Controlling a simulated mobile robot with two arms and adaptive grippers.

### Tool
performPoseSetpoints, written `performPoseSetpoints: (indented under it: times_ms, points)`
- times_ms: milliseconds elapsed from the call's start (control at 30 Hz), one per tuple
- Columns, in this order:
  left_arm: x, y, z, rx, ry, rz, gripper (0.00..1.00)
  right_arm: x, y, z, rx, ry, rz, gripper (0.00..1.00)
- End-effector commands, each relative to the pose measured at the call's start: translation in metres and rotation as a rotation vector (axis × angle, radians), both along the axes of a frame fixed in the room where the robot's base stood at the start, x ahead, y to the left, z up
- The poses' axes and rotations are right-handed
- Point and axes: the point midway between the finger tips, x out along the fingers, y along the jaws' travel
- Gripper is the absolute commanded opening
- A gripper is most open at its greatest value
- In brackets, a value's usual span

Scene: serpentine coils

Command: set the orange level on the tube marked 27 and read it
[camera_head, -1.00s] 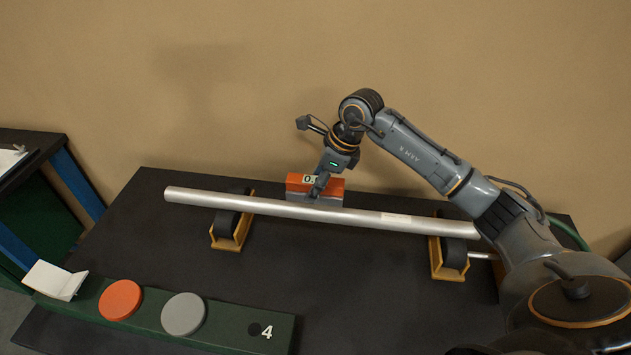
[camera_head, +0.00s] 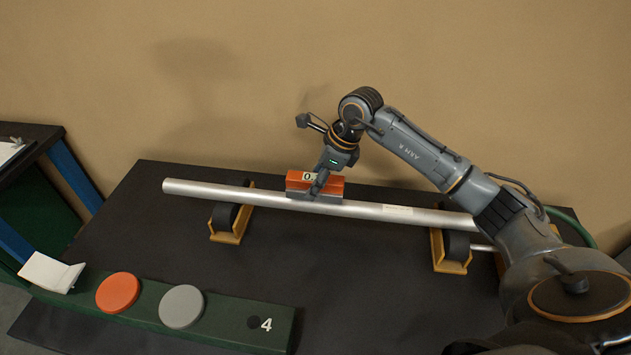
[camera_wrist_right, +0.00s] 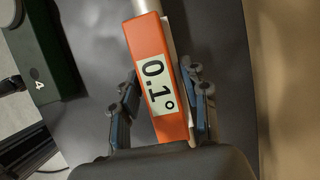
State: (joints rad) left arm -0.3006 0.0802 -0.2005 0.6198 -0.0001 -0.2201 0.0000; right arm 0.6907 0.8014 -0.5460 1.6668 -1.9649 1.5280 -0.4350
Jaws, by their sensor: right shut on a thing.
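The orange level (camera_head: 331,188) sits on the long silver tube (camera_head: 262,200), around the tube's middle, lined up along it. In the right wrist view the level (camera_wrist_right: 146,48) shows a display reading 0.1°. My right gripper (camera_head: 318,186) is shut on the level, with a finger on each side of it in the right wrist view (camera_wrist_right: 160,105). The tube has a pale label (camera_head: 398,210) on its right part, too small to read, so I cannot tell its number. My left gripper is not in view.
The tube rests on two wooden cradles with dark rollers, left (camera_head: 231,222) and right (camera_head: 452,250), on a dark table (camera_head: 340,290). A green panel (camera_head: 222,318) at front left bears an orange disc (camera_head: 118,292), a grey disc (camera_head: 181,307) and a 4. A white folded card (camera_head: 52,272) stands at its left end.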

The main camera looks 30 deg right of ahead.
Motion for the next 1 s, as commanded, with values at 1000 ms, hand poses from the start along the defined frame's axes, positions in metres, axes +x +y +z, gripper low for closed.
performPoseSetpoints:
  times_ms: [1000]
  points:
    - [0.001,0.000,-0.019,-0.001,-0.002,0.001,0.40,0.000,-0.001,-0.020,-0.001,-0.001,0.000,0.08]
